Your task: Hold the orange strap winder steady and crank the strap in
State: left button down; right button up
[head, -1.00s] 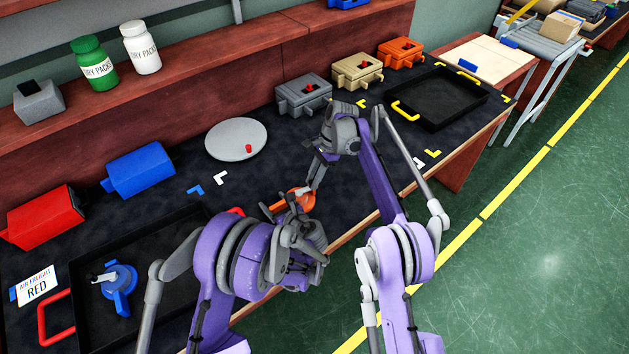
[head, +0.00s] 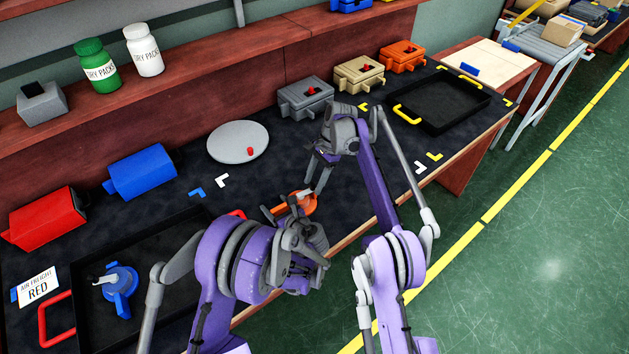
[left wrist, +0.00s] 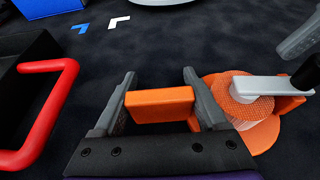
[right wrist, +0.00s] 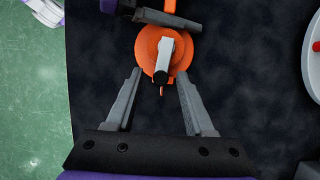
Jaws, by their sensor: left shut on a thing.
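The orange strap winder (head: 303,203) is at the front edge of the dark mat. In the left wrist view, its round body (left wrist: 258,128) has a pale crank arm (left wrist: 270,86) with a dark knob. My left gripper (head: 285,207) is shut on the winder's orange block-like grip (left wrist: 160,104), one finger on each side. My right gripper (head: 318,182) is above the winder. In the right wrist view, its fingers (right wrist: 160,95) are spread apart and empty, with the winder (right wrist: 150,48) and its crank arm (right wrist: 164,54) just beyond the tips.
A black tray with red handles (head: 172,238) holds a blue winder (head: 120,284) at left. A grey disc (head: 238,142) with a red knob lies behind the winder. Grey, tan and orange boxes line the back, with a yellow-handled black tray (head: 452,122) at right.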

dwell(0.3)
jog(key=m, duration=0.1)
jog(key=s+m, duration=0.1)
jog(key=m, duration=0.1)
jog(key=shift+s+d+t+y, duration=0.1)
jog(key=shift+d+t+y, duration=0.2)
jog(key=shift+t, duration=0.1)
jog(key=shift+s+d+m+t, duration=0.1)
jog(key=shift+s+m+t, duration=0.45)
jog(key=shift+m, duration=0.65)
jog(key=shift+s+d+r+m, duration=0.1)
jog(key=shift+d+r+m, duration=0.05)
jog(key=shift+r+m, duration=0.2)
jog(key=s+d+r+m+t, duration=0.1)
jog(key=s+d+r+m, duration=0.2)
jog(key=r, duration=0.7)
jog(key=shift+s+d+r, duration=0.15)
jog(key=shift+d, duration=0.05)
jog(key=shift+t, duration=0.25)
